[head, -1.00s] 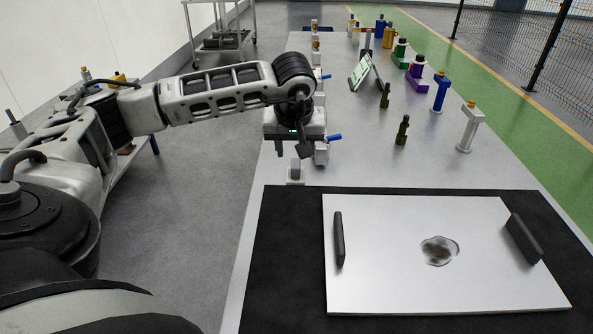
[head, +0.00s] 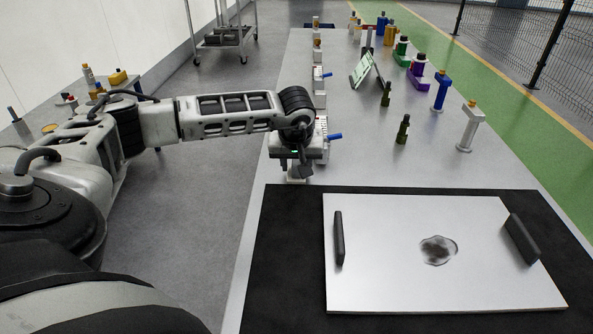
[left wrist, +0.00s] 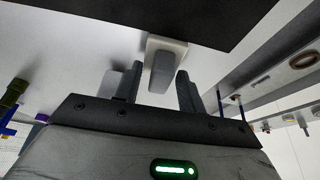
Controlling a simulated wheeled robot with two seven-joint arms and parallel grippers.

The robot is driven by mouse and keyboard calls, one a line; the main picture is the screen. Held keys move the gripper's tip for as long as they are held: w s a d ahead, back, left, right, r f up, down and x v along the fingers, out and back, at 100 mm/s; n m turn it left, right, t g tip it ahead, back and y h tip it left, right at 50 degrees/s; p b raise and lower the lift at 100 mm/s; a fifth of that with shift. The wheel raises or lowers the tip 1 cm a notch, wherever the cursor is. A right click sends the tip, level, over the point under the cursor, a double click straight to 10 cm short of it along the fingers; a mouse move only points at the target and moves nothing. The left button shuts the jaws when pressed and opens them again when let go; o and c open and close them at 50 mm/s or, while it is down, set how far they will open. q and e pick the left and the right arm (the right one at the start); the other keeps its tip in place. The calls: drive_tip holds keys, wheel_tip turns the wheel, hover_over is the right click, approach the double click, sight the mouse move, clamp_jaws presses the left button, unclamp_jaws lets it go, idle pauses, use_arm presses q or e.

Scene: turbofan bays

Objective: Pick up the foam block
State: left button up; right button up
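The foam block (left wrist: 163,72) looks like a small grey upright block on a square white base (left wrist: 160,46) in the left wrist view. In the head view the left gripper hides most of it, and a bit of the white base (head: 296,180) shows below the fingers. My left gripper (head: 299,165) is over the block near the mat's back left corner. Its two fingers (left wrist: 157,82) are apart, with the block in line with the gap between them. I cannot tell how far it lies between the tips. My right gripper is out of view.
A white plate (head: 400,285) with two black handles and a dark smudge lies on a black mat (head: 280,270). A row of white fixtures with a blue handle (head: 333,136) stands beside the gripper. Bottles (head: 402,130) and coloured stands (head: 440,92) line the table's right side.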

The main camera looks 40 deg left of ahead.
sight(297, 163)
use_arm(q)
drive_tip(key=shift+r, duration=0.15)
drive_tip(key=shift+r, duration=0.2)
drive_tip(key=r, duration=0.1)
drive_tip(key=r+b, duration=0.1)
drive_tip(key=r, duration=0.1)
drive_tip(key=shift+s+d+r, duration=0.1)
drive_tip(key=shift+d, duration=0.1)
drive_tip(key=s+d+r, duration=0.2)
drive_tip(key=d+r, duration=0.1)
drive_tip(key=s+d+r+b, duration=0.1)
drive_tip(key=s+d+r, duration=0.2)
drive_tip(key=d, duration=0.1)
drive_tip(key=s+d+r, duration=0.2)
drive_tip(key=d+r, duration=0.1)
drive_tip(key=d, duration=0.1)
drive_tip(key=shift+s+d+r, duration=0.15)
drive_tip(key=shift+d, duration=0.05)
